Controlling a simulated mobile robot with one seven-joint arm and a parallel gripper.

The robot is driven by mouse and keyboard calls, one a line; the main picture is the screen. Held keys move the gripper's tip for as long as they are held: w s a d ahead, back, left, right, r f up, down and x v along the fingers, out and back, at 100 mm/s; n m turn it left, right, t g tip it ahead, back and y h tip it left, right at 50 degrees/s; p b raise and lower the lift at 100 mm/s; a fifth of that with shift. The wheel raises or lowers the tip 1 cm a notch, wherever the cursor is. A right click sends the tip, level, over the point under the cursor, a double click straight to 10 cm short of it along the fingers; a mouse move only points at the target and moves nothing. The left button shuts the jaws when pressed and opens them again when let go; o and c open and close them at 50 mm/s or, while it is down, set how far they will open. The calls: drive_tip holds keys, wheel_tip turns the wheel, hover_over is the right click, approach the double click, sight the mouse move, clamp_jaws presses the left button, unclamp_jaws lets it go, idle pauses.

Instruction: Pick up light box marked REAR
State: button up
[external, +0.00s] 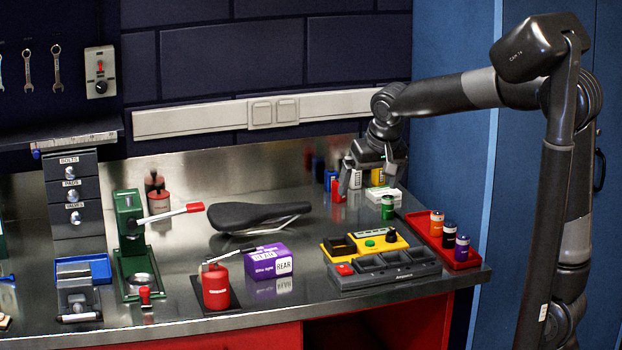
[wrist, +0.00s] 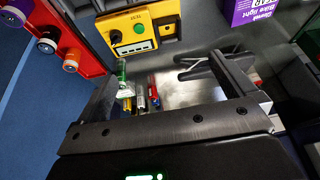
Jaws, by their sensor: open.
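The purple light box marked REAR (external: 264,263) stands on the metal bench, right of the red oil can and in front of the black saddle. Its white REAR label faces front. In the wrist view a purple box (wrist: 248,12) with "Bike light" lettering shows upside down at the top right, cut off by the edge. My gripper (external: 370,182) is open, above the back right of the bench, well to the right of and behind the box. In the wrist view my gripper (wrist: 168,88) has its fingers wide apart, with nothing held between them.
The yellow tester (external: 388,240) and a grey charger (external: 388,273) lie right of the box. A red tray (external: 462,262) holds coloured cells at the right edge. Small bottles and boxes stand below my gripper. The red oil can (external: 216,288) crowds the purple box's left side.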

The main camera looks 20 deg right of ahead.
approach(265, 257)
drive_tip(key=shift+n, duration=0.4)
drive_tip(key=x, duration=0.4)
drive_tip(key=shift+d+f, duration=0.1)
drive_tip(key=shift+f, duration=0.25)
drive_tip(key=shift+x, duration=3)
drive_tip(key=shift+c, duration=0.3)
drive_tip(key=c, duration=0.9)
drive_tip(key=shift+o, duration=0.2)
drive_tip(key=shift+r, duration=0.15)
